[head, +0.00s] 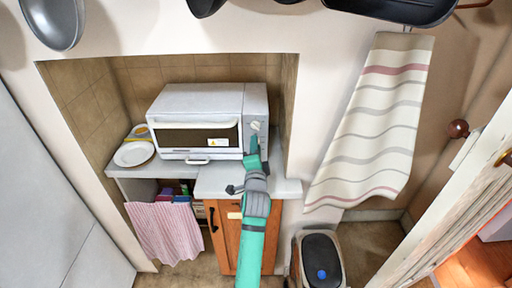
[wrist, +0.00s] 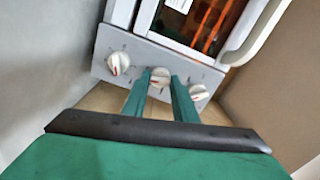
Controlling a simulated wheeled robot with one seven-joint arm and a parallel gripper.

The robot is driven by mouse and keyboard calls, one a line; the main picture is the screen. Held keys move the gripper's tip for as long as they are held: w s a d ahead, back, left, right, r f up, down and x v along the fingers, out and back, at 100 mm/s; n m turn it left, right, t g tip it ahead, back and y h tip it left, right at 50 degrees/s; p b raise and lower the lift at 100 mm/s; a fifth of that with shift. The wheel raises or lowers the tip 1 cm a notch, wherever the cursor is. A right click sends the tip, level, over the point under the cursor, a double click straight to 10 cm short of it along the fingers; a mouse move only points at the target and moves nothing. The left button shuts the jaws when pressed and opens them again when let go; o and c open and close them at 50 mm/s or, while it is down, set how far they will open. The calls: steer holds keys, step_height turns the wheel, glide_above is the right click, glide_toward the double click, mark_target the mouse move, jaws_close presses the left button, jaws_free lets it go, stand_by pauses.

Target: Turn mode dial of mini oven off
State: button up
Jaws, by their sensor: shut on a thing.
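The white mini oven (head: 197,128) stands on the counter in the tiled niche, its dial panel on the right of its front. In the wrist view the panel (wrist: 140,50) carries three white dials with reddish marks. My gripper (wrist: 162,84) has its two green fingers shut on the middle dial (wrist: 160,74), one on each side. A left dial (wrist: 118,63) and a right dial (wrist: 199,92) are clear of the fingers. No labels are readable, so I cannot tell which dial sets the mode. In the head view my gripper (head: 252,160) reaches the panel and hides its lower dials.
White plates (head: 134,153) lie on the counter left of the oven. A striped towel (head: 375,120) hangs at the right. A bin (head: 320,260) stands on the floor beside the wooden cabinet (head: 224,235). Pans (head: 395,10) hang above.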

steer(key=n, duration=3.3)
steer(key=shift+d, duration=0.15)
steer(key=shift+f, duration=0.1)
